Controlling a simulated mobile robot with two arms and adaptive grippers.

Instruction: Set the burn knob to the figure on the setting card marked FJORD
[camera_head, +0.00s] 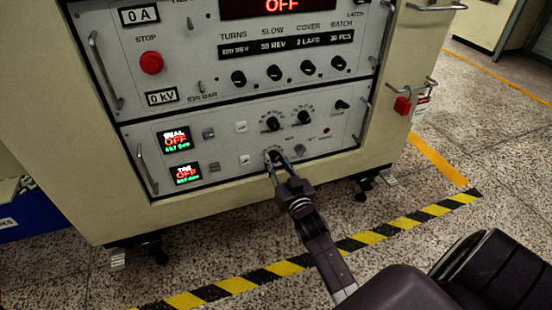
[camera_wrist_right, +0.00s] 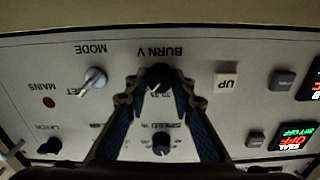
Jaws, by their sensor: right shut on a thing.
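The burn knob (camera_wrist_right: 158,76) is a dark round knob beside the printed label BURN V, which appears upside down in the right wrist view. My right gripper (camera_head: 277,160) reaches the lower control panel (camera_head: 225,175) in the head view, and its fingers are shut on this knob, one on each side. The fingers cover most of the knob in the head view, and its pointer and scale figures are too small and dark to read. No card marked FJORD can be made out. My left gripper is not in view.
Displays reading OFF (camera_head: 175,140) are at the panel's left. A red stop button (camera_head: 151,63) is above. Striped floor tape (camera_head: 350,243) crosses the front.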

